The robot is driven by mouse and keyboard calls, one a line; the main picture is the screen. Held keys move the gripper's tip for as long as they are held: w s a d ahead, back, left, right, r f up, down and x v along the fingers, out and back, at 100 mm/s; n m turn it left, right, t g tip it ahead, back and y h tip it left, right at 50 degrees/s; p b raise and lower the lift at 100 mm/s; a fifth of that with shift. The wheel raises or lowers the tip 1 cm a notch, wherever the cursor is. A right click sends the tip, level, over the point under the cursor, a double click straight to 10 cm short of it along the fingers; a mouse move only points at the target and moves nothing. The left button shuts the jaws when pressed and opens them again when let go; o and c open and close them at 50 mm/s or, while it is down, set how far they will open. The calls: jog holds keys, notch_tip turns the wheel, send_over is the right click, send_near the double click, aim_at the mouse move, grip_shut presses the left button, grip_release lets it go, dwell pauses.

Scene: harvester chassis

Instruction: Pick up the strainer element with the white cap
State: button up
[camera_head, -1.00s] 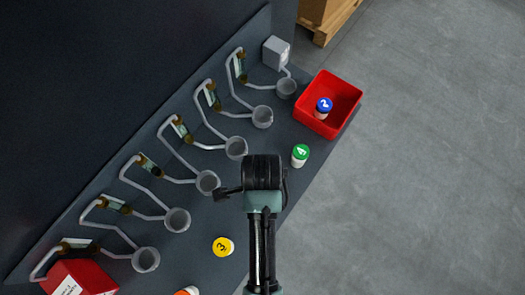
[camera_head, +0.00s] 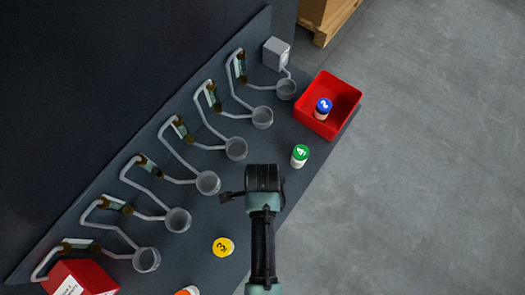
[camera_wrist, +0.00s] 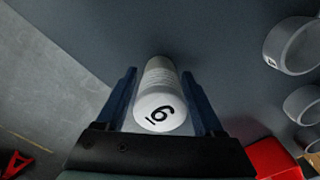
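The strainer element with the white cap (camera_wrist: 160,106) shows in the wrist view, its cap marked with a 6 and facing the camera. It stands between the two blue fingers of my gripper (camera_wrist: 160,95). Narrow gaps show between the fingers and the element, so the gripper looks open around it. In the head view my wrist (camera_head: 263,178) hides the white-capped element and the fingers.
A green-capped element (camera_head: 300,155) and a yellow-capped one (camera_head: 223,247) stand nearby on the dark panel. A red bin (camera_head: 345,95) holds a blue-capped element (camera_head: 323,107). Several grey cups on bent pipes (camera_head: 207,183) line the left; a red box (camera_head: 80,278) sits lower left.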

grip_shut()
jog(key=shift+r, duration=0.15)
